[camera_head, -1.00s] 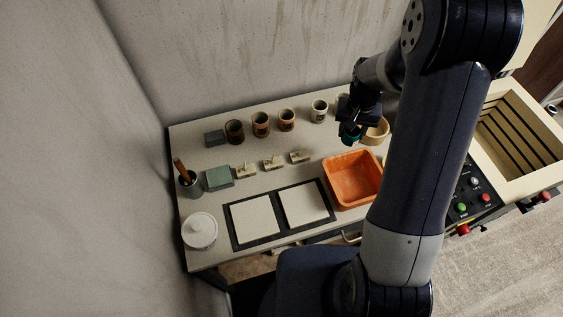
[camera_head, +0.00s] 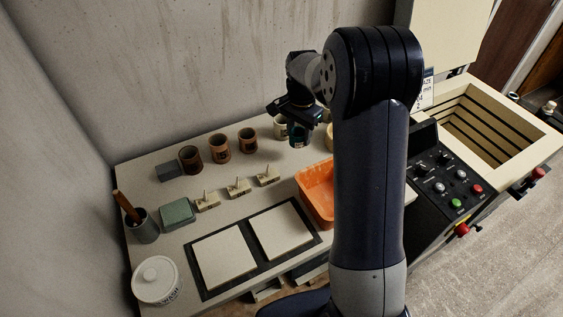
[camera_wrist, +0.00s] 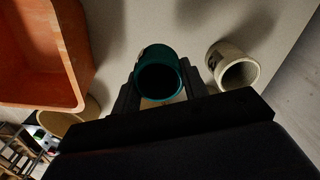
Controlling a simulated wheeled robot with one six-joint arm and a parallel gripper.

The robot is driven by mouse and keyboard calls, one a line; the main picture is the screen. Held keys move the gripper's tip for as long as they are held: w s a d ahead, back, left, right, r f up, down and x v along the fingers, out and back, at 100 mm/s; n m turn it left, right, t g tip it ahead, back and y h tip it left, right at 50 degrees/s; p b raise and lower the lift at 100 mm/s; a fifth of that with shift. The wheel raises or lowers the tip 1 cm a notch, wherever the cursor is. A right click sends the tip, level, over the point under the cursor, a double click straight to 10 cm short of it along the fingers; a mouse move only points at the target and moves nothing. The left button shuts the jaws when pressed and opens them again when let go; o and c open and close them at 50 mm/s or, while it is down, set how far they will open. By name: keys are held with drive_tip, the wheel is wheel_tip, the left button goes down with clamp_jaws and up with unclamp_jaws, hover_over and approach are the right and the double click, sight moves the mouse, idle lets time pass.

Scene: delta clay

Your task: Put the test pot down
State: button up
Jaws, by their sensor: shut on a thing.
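The teal test pot (camera_head: 297,134) is held in my gripper (camera_head: 291,112) at the back of the bench, just right of a cream pot (camera_head: 280,128) in the head view. In the wrist view the teal pot (camera_wrist: 159,78) sits between the two fingers of my gripper (camera_wrist: 160,92), with its dark open mouth facing the camera. The cream pot (camera_wrist: 236,69) stands apart to its right there. The gripper is shut on the teal pot. I cannot tell whether the pot's base touches the bench.
An orange bin (camera_head: 316,194) and a tan round vessel (camera_wrist: 68,122) stand near the held pot. Brown pots (camera_head: 220,145) continue the back row leftward. Small stamps (camera_head: 238,188), two pale tiles (camera_head: 224,257) and a lidded jar (camera_head: 157,282) occupy the left and front. A control panel (camera_head: 447,180) is right.

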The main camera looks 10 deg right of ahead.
sight(298, 158)
drive_tip(key=shift+f, duration=3.35)
drive_tip(key=shift+f, duration=0.1)
drive_tip(key=o, duration=1)
drive_tip(key=shift+c, duration=0.2)
wheel_tip(298, 158, up, 12)
drive_tip(key=shift+r, duration=0.15)
